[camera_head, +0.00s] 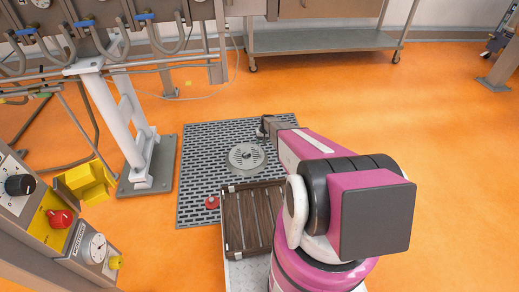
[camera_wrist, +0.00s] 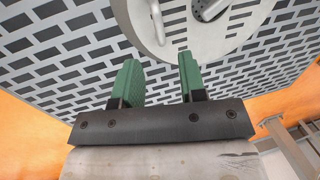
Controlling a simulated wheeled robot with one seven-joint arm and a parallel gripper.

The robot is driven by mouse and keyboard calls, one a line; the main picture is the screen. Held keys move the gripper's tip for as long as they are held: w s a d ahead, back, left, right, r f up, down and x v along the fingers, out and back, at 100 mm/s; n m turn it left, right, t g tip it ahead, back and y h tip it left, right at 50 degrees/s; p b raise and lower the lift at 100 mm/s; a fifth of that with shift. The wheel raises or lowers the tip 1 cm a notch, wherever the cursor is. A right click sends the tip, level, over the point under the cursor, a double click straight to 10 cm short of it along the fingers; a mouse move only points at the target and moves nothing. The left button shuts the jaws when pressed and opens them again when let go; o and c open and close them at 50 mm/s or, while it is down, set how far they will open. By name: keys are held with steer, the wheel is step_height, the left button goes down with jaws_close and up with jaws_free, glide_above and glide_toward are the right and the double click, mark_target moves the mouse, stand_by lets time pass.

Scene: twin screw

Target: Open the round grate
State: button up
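The round grate (camera_head: 240,165) is a pale grey metal disc with slots, lying in the dark perforated floor plate. In the wrist view the round grate (camera_wrist: 176,43) fills the top centre and is cut off by the upper edge. Slots and a dark, rounded part show on it there. My gripper (camera_wrist: 157,62) has two green fingers standing apart with nothing between them. The fingertips appear just short of the grate's near edge in the picture; I cannot tell their height above it. In the head view my gripper (camera_head: 268,127) is small and partly hidden, just beyond the grate's upper right.
The perforated plate (camera_head: 200,175) surrounds the grate. A red knob-like object (camera_head: 212,202) sits near its lower left. A wooden slatted panel (camera_head: 236,222) lies below. A white post stand (camera_head: 130,130) and yellow block (camera_head: 85,180) stand left. Orange floor is clear at right.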

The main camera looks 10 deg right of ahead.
steer(key=f, duration=0.4)
steer(key=a+f, duration=0.1)
steer(key=f, duration=0.1)
steer(key=shift+a+f, duration=0.1)
steer(key=shift+f, duration=0.15)
jaws_close()
